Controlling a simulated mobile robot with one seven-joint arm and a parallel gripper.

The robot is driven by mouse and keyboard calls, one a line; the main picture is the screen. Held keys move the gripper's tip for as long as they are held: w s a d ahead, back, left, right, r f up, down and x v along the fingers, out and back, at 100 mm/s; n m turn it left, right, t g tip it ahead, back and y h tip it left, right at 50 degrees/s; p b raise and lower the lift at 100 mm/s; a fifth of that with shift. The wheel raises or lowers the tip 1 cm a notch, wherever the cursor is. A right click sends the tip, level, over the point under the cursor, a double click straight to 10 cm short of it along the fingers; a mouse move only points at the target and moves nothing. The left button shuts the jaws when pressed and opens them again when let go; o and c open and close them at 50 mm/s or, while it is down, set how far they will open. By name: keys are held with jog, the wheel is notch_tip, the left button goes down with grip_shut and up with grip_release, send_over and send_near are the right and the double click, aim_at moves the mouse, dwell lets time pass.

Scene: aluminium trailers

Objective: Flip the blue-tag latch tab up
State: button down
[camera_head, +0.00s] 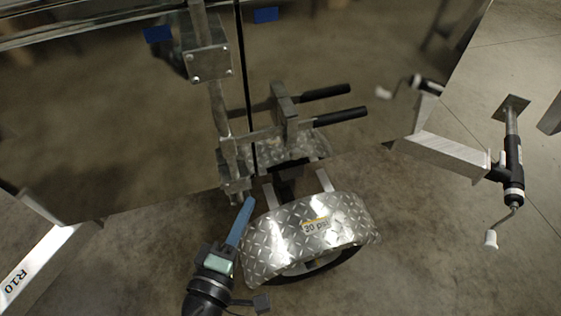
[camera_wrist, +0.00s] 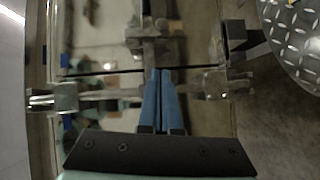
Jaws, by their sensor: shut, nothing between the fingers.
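Two blue tags show at the top of the head view: one (camera_head: 265,14) right of the dark vertical seam, one (camera_head: 158,33) left of the upright metal rod. Which is a reflection I cannot tell. A latch assembly (camera_head: 285,112) with a black-gripped handle (camera_head: 341,116) stands beside the rod; a second handle may be its mirror image. I cannot make out which part is the latch tab. My gripper (camera_head: 249,200) has its blue fingers shut and empty, low near the rod's bottom bracket (camera_head: 235,185). In the wrist view, the fingertips (camera_wrist: 160,72) overlap the metal rod (camera_wrist: 105,96); contact is unclear.
A diamond-plate wheel fender (camera_head: 305,232) labelled "30 psi" sits right of my gripper, close by. A jack with a crank (camera_head: 513,165) stands at the right on a metal beam (camera_head: 443,153). A beam marked "R10" (camera_head: 45,262) lies left. Floor is clear between.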

send_near(291, 149)
jog(key=w+a, duration=0.2)
jog(key=a, duration=0.1)
jog(key=w+d, duration=0.1)
jog(key=d, duration=0.1)
jog(key=w+d, duration=0.1)
jog(key=d, duration=0.1)
jog(key=shift+w+f, duration=0.2)
jog(key=shift+w, duration=0.15)
jog(key=shift+d+f+b, duration=0.1)
jog(key=shift+f+b, duration=0.05)
jog(key=shift+b, duration=0.4)
jog(key=shift+d+n+b, duration=0.1)
jog(key=shift+n+b, duration=0.2)
jog(key=shift+b, duration=0.25)
